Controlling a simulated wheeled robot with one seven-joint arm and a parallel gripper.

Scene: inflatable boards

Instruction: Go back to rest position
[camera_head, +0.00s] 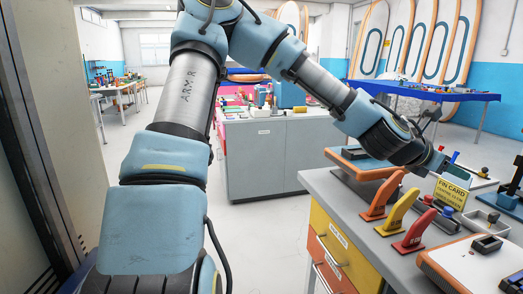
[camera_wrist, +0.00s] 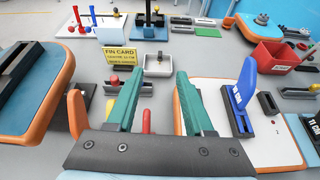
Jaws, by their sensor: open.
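My arm reaches out to the right in the head view. My gripper is above the grey workbench (camera_head: 340,195). In the wrist view its two teal fingers (camera_wrist: 158,78) are spread apart, with nothing held between them. An orange fin (camera_head: 382,197), a yellow fin (camera_head: 398,212) and a red fin (camera_head: 415,231) stand in a row on the bench below my forearm. A yellow fin card (camera_head: 453,194) stands behind them; it also shows in the wrist view (camera_wrist: 120,57). A blue fin (camera_wrist: 238,106) stands upright on an orange-edged board (camera_wrist: 275,145).
A second grey cabinet (camera_head: 270,155) with small items stands behind, across a strip of open floor (camera_head: 270,235). A tall pale panel (camera_head: 45,100) is close on the left. A red bin (camera_wrist: 270,57) and several small holders crowd the bench. Boards (camera_head: 372,40) lean at the back wall.

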